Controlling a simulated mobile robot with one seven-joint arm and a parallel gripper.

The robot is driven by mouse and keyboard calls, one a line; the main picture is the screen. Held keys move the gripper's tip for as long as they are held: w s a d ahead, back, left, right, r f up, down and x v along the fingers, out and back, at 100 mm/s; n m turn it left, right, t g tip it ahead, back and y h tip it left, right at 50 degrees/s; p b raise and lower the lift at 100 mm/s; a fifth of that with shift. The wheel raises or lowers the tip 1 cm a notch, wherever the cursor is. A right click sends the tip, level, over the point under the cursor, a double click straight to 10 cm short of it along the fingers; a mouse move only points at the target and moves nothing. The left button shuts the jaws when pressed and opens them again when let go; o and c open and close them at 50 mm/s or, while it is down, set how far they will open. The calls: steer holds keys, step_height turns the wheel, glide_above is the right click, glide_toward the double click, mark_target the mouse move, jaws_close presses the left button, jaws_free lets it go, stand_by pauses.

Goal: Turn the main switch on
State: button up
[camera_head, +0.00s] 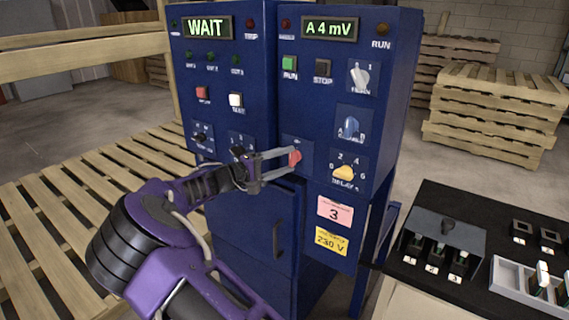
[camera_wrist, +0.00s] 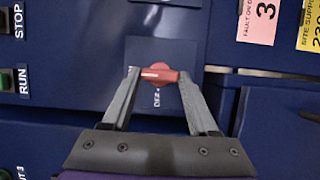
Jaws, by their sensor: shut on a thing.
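A red rotary switch (camera_head: 295,159) sits on a small square plate low on the right-hand blue cabinet, apparently the main switch. My gripper (camera_head: 291,153) reaches it from the left in the head view and is shut on it. In the wrist view the red switch (camera_wrist: 160,74) lies between my two fingertips (camera_wrist: 159,77), its handle bar lying crosswise from one finger to the other. Its plate label is partly visible but unreadable. The display (camera_head: 207,28) on the left cabinet reads WAIT; the display (camera_head: 330,28) on the right one reads A 4 mV.
Above the switch are a green RUN button (camera_head: 288,62), a black STOP button (camera_head: 323,68) and a white knob (camera_head: 359,76). A blue knob (camera_head: 350,127) and yellow knob (camera_head: 344,172) are close right. A black panel (camera_head: 490,205) stands at right. Pallets (camera_head: 496,110) stand behind.

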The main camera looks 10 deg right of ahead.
stand_by(0.3)
steer(key=o, duration=1.4)
steer(key=p+v, duration=0.1)
steer(key=v, duration=1.6)
steer(key=shift+s+a+r, duration=0.1)
steer(key=shift+a, duration=0.15)
